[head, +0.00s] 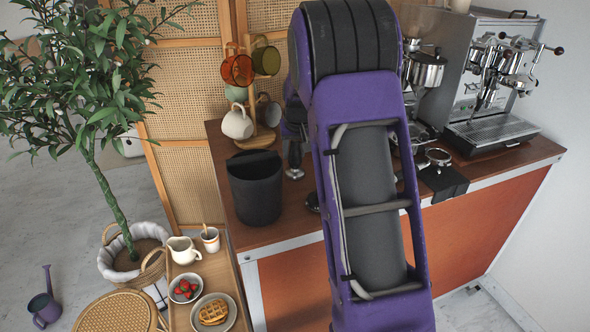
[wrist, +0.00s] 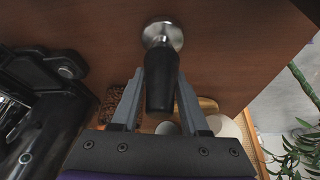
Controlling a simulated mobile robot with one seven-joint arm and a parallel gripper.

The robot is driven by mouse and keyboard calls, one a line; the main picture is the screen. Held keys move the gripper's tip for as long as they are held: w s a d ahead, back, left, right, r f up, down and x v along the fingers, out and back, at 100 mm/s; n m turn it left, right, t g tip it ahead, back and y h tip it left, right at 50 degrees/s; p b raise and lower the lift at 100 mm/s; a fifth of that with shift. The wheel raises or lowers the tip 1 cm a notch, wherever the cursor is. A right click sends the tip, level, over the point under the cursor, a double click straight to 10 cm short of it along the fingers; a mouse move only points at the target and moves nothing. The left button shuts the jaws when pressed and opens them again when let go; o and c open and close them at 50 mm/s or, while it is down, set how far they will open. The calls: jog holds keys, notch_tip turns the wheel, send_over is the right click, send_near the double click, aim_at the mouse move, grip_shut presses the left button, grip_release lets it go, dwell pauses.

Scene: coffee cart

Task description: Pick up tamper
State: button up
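The tamper (wrist: 162,36) stands on the brown wooden counter in the wrist view, with a round silver base and a black handle. Its handle points toward my gripper (wrist: 160,78). In the head view, the tamper's silver base (head: 295,173) shows just left of my purple arm. My arm hides much of the area around it, and the fingers are hard to make out there.
A black bin (head: 257,190) stands to the left on the counter (head: 290,226). A mug tree (head: 259,137) with several mugs is behind it. The espresso machine (head: 490,80) and a portafilter (head: 437,157) on a black mat are to the right. A plant (head: 110,180) stands at far left.

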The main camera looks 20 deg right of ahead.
grip_shut()
jog(key=shift+r, duration=0.1)
